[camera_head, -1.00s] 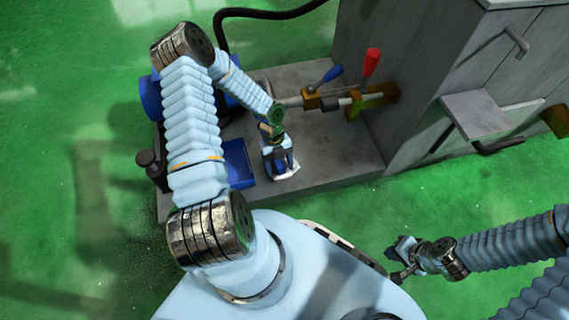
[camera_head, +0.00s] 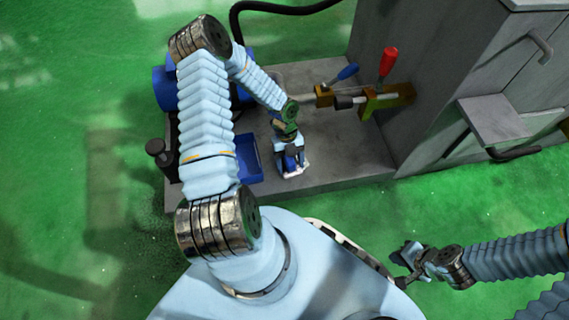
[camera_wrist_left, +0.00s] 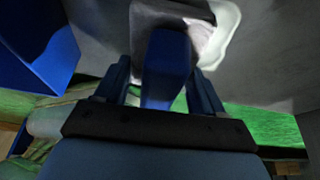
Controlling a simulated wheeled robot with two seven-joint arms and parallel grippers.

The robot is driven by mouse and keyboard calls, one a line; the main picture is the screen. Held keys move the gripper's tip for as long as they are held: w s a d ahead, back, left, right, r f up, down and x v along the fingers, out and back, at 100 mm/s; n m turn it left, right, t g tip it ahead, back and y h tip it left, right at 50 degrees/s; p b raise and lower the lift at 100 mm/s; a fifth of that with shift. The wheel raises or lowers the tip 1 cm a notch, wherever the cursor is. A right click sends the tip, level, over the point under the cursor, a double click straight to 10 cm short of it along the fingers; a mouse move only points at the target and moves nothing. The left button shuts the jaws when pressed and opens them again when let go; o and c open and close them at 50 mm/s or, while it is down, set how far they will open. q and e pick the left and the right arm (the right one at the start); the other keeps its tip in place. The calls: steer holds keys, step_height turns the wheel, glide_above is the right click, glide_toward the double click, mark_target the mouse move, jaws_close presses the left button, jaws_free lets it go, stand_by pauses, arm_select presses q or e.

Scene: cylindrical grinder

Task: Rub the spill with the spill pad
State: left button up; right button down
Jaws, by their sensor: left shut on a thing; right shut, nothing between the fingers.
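My left gripper (camera_head: 291,150) is low over the machine's grey bed. It is shut on the spill pad, whose blue grip (camera_wrist_left: 167,65) stands between the two fingers in the left wrist view. The pad's grey base lies at the bed surface, partly hidden behind the grip. A whitish, slightly pink spill (camera_wrist_left: 228,25) shows beside the pad and seems partly covered by it. Its pale edge also shows in the head view (camera_head: 296,172), under and around the gripper. My right gripper (camera_head: 402,267) is shut and empty, low at the right beside my body, away from the spill.
A blue tray (camera_head: 248,160) stands on the bed just left of the left gripper; it also shows in the wrist view (camera_wrist_left: 40,45). The grey cabinet (camera_head: 440,95) closes off the right.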

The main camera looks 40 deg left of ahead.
mark_target(308, 169)
arm_select(q)
steer(key=shift+w+d+b, duration=0.5)
steer(key=shift+w+d, duration=0.8)
steer(key=shift+w, duration=0.15)
steer(key=shift+w+d+f+b, duration=0.15)
steer(key=shift+w+d+b, duration=0.45)
steer(key=shift+w, duration=0.15)
steer(key=shift+w+d, duration=0.5)
steer(key=shift+w, duration=0.05)
steer(key=shift+r+p, duration=1.95)
steer(key=shift+r, duration=1.1)
step_height(308, 169, up, 3)
steer(key=shift+r+p, duration=0.1)
steer(key=shift+p, duration=0.95)
